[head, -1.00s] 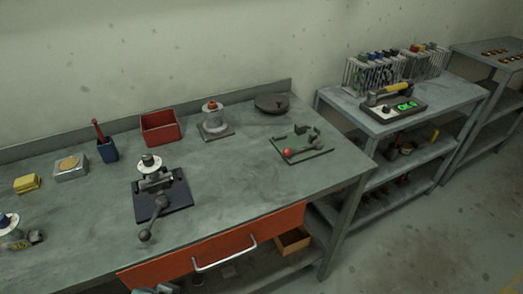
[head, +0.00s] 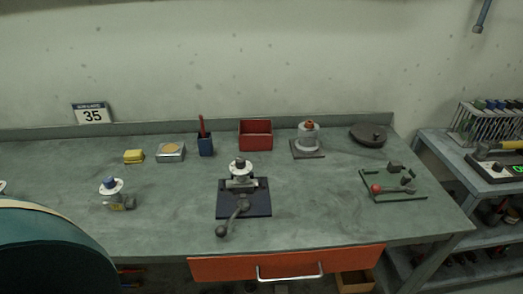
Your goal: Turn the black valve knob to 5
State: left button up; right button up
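A valve with a dark knob (head: 240,163) above a round white dial (head: 240,168) is held upright in a vise (head: 243,197) at the middle of the workbench. The dial's numbers and the knob's pointer are too small to read. A valve with a blue knob (head: 108,183) and a white dial stands further left on the bench. Neither of my grippers is in view.
The vise handle (head: 232,219) sticks out toward the front edge. A red box (head: 256,135), blue cup (head: 205,145), tin (head: 171,152) and yellow block (head: 134,156) line the back. A green frame (head: 393,198) lies right. Bare bench surrounds the vise.

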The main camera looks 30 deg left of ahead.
aim_at(240, 162)
jog(key=k+j+z, duration=0.2)
jog(key=k, duration=0.2)
jog(key=k+j+z, duration=0.2)
jog(key=k, duration=0.25)
jog(key=i+j+z, duration=0.2)
jog(key=k+j, duration=0.05)
jog(key=j, duration=0.05)
